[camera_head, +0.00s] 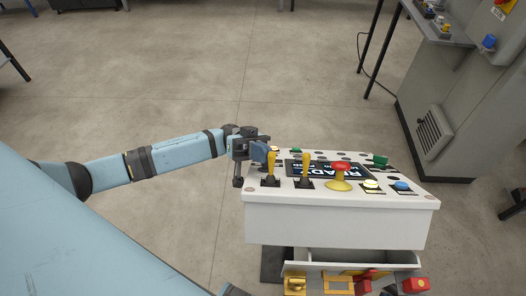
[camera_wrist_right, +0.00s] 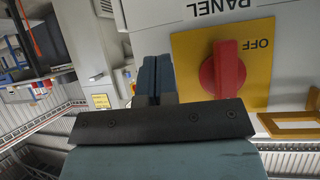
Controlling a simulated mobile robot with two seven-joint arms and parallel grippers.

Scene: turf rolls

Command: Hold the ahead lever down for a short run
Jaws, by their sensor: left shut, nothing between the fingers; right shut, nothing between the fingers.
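A white control console (camera_head: 340,218) stands at the centre right of the head view. Two yellow-handled levers stand upright on its top: a left lever (camera_head: 271,167) and a right lever (camera_head: 305,168). I cannot read which is the ahead lever. My left gripper (camera_head: 261,152) is shut at the console's far left corner, close beside the left lever; whether it touches the lever I cannot tell. My right gripper (camera_wrist_right: 154,76) is shut and empty in the right wrist view, its fingers near a red rotary switch (camera_wrist_right: 224,70) on a yellow plate marked OFF.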

